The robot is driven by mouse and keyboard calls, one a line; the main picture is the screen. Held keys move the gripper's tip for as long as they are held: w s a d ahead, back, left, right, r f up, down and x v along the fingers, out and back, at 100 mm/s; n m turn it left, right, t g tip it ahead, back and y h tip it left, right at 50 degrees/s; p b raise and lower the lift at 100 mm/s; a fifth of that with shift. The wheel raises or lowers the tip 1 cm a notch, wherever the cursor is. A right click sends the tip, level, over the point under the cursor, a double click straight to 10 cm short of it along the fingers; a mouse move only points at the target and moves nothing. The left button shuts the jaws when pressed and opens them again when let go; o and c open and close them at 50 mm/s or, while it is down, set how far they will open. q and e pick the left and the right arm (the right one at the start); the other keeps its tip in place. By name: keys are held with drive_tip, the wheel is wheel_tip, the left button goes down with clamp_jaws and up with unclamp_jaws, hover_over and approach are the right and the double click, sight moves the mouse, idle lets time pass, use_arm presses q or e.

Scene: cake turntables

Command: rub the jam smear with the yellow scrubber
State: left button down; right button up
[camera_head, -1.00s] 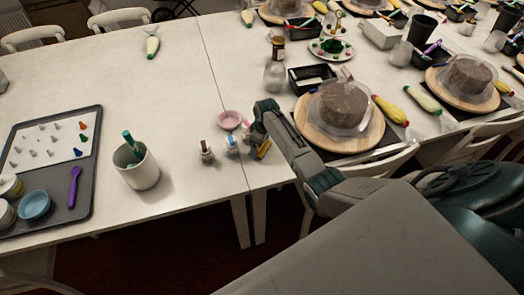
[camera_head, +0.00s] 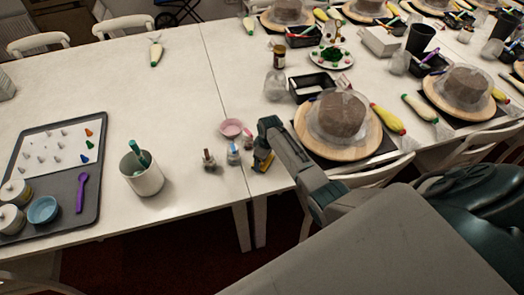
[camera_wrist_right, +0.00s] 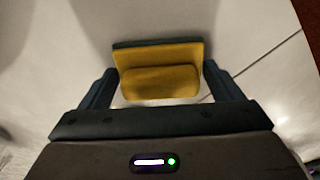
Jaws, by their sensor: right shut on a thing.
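The yellow scrubber (camera_head: 262,160) has a dark backing and is in my right gripper (camera_head: 264,146) near the front edge of the white table, just right of the seam. In the right wrist view the scrubber (camera_wrist_right: 160,80) sits between the two fingers of the right gripper (camera_wrist_right: 158,92), which are shut on it. I cannot tell whether the scrubber touches the table. I cannot make out a jam smear in either view. My left gripper is not in view.
A cake on a wooden turntable (camera_head: 368,148) is close on the right. A white cup (camera_head: 145,180) and a grey tray (camera_head: 90,205) are further left. The back left tabletop is mostly clear.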

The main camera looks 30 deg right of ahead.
sight(266, 168)
drive_tip(key=shift+s+a+r+p, duration=0.1)
drive_tip(key=shift+s+a+p, duration=0.15)
drive_tip(key=shift+s+p, duration=0.8)
drive_tip(key=shift+s+a+p, duration=0.2)
drive_tip(key=shift+s+p, duration=0.45)
drive_tip(key=shift+s, duration=0.05)
drive_tip(key=shift+s+f, duration=0.2)
drive_tip(key=shift+f, duration=0.1)
drive_tip(key=shift+w+r, duration=0.15)
drive_tip(key=shift+r, duration=2.9)
